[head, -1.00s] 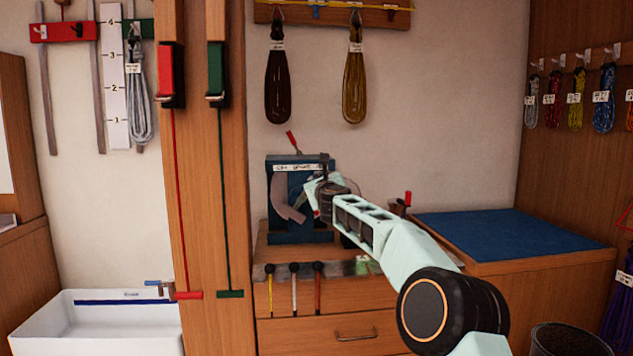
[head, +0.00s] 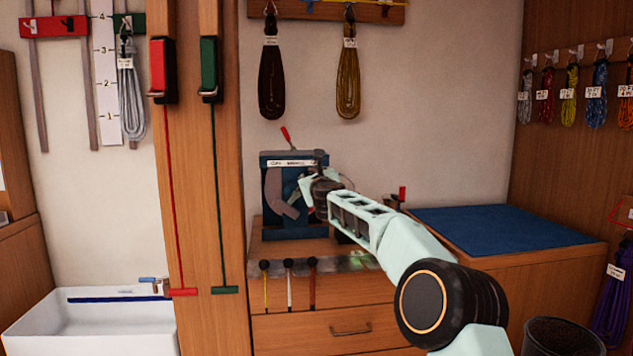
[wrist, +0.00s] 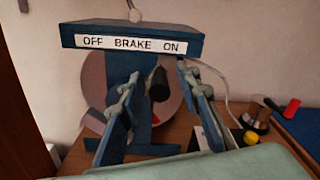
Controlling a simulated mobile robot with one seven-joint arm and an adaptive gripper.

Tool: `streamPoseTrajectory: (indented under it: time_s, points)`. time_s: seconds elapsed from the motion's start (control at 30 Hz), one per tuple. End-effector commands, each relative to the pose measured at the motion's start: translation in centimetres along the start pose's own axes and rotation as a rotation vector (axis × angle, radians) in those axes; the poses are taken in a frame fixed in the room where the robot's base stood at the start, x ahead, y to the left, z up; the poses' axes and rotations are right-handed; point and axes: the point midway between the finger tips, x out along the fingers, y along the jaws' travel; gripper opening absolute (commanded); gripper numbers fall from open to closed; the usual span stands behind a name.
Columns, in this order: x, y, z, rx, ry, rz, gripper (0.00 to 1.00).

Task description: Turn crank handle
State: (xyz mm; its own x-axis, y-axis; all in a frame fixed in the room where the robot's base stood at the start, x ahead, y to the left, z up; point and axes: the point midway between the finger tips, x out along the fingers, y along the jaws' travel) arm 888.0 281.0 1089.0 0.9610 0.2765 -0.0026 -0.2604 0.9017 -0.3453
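The blue winch-like stand (head: 293,158) stands on the wooden cabinet, with a label reading "OFF BRAKE ON" (wrist: 130,45) in the wrist view. A pale round drum (wrist: 172,110) sits behind its front. A dark cylindrical crank grip (wrist: 159,84) points toward the wrist camera. My gripper (wrist: 154,78) is open, with one finger on each side of this grip; I cannot tell whether either finger touches it. In the head view my gripper (head: 308,190) is at the stand's right front, and its own wrist hides the grip there.
A red lever (head: 286,136) rises from the stand's top. A smaller device with a red handle (wrist: 292,108) and a yellow knob (wrist: 251,137) stands to the right. A blue mat (head: 500,228) lies on the right cabinet. A wooden post (head: 203,240) stands at the left.

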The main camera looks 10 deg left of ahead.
Motion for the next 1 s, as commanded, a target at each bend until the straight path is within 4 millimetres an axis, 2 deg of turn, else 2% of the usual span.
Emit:
streamPoseTrajectory:
  time_s: [0.37, 1.0]
  points:
    - [-3.3, -0.2, 0.1, -0.002, -0.001, -0.001, 0.31]
    - [-10.8, -0.2, 0.1, -0.002, -0.003, -0.001, 0.31]
